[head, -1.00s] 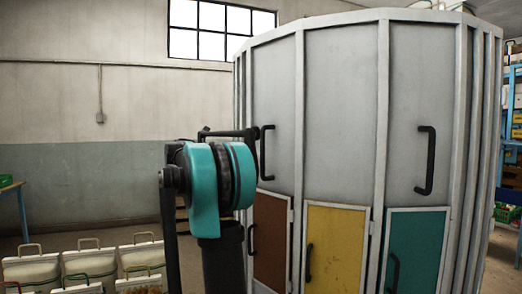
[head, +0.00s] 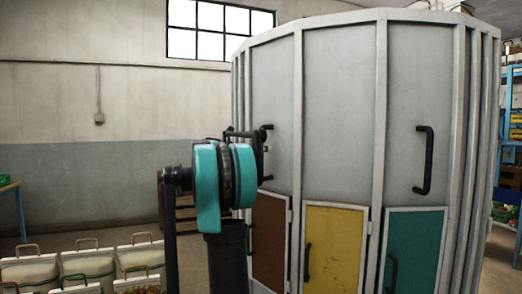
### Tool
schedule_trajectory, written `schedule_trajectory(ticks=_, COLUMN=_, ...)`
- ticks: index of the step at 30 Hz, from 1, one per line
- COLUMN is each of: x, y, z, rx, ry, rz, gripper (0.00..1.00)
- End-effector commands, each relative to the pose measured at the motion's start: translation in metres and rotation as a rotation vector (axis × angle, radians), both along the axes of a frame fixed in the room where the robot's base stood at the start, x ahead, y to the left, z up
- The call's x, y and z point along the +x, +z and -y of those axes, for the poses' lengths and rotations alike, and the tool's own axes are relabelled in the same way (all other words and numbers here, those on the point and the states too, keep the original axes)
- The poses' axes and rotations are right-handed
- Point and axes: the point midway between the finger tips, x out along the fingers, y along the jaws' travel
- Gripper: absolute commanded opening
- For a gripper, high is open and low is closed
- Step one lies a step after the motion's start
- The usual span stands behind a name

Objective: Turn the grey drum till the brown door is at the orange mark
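The grey drum (head: 337,110) is a tall many-sided cabinet filling the right half of the head view. The brown door (head: 269,240) is low on its left visible face, with a yellow door (head: 334,245) and a teal door (head: 413,250) to its right. A black bar handle (head: 267,178) stands on the grey panel above the brown door, partly hidden by my gripper. My gripper (head: 254,140) is at that handle, mostly behind my arm's teal joint. I cannot tell whether it touches the handle or how its fingers stand. No orange mark shows.
Another black handle (head: 424,160) is on the panel above the teal door. Several pale sacks (head: 88,265) with handles stand on the floor at lower left. A blue shelf rack (head: 511,150) is behind the drum at right. Floor between sacks and drum is partly hidden by my arm.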

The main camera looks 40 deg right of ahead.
Motion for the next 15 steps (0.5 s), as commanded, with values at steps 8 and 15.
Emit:
schedule_trajectory(ticks=8, x=0.0000, y=0.0000, z=-0.0003, rx=0.000, ry=0.000, rz=0.000, gripper=0.03)
schedule_trajectory(ticks=15, x=0.0000, y=0.0000, z=-0.0004, rx=0.000, ry=0.000, rz=0.000, gripper=0.00)
